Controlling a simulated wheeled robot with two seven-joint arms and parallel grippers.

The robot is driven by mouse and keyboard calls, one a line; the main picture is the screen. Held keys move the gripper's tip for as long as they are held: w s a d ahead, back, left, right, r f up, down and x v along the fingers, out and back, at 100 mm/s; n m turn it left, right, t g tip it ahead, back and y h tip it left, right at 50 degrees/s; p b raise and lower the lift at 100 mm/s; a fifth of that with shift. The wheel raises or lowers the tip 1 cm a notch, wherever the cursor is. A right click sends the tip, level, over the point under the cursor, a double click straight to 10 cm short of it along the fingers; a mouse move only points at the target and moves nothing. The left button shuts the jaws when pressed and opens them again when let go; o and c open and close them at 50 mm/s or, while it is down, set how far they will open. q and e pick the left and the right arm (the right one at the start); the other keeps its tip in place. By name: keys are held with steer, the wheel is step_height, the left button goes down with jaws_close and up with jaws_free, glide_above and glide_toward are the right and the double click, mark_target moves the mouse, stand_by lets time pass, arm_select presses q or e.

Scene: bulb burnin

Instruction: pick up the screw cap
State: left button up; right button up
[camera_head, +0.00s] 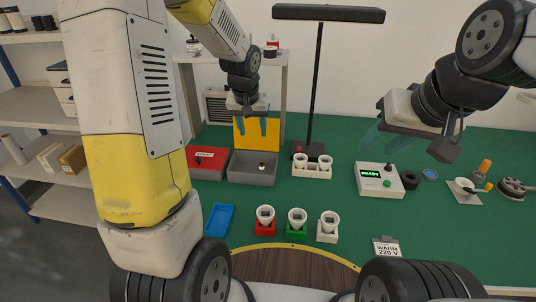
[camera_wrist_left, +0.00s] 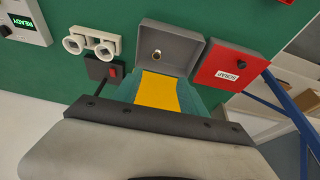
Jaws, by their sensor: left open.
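A small metallic piece, which looks like the screw cap (camera_head: 262,167), lies in the grey bin (camera_head: 250,181) in the middle of the table.
A red scrap box (camera_head: 207,158) stands left of the bin, and a yellow panel (camera_head: 272,136) behind it. A black lamp stand (camera_head: 315,100) and a white double-socket holder (camera_head: 312,170) are to the right. Coloured sockets with bulbs (camera_head: 297,218) stand in front, beside a blue tray (camera_head: 219,219).

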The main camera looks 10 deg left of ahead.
arm_select(q)
glide_toward(262, 168)
steer(key=shift+g, duration=0.4)
steer(key=w+f, duration=0.1)
steer(key=f, duration=0.1)
steer(key=w+f, duration=0.3)
steer(key=f, duration=0.2)
steer(key=shift+w, duration=0.15)
jaws_close()
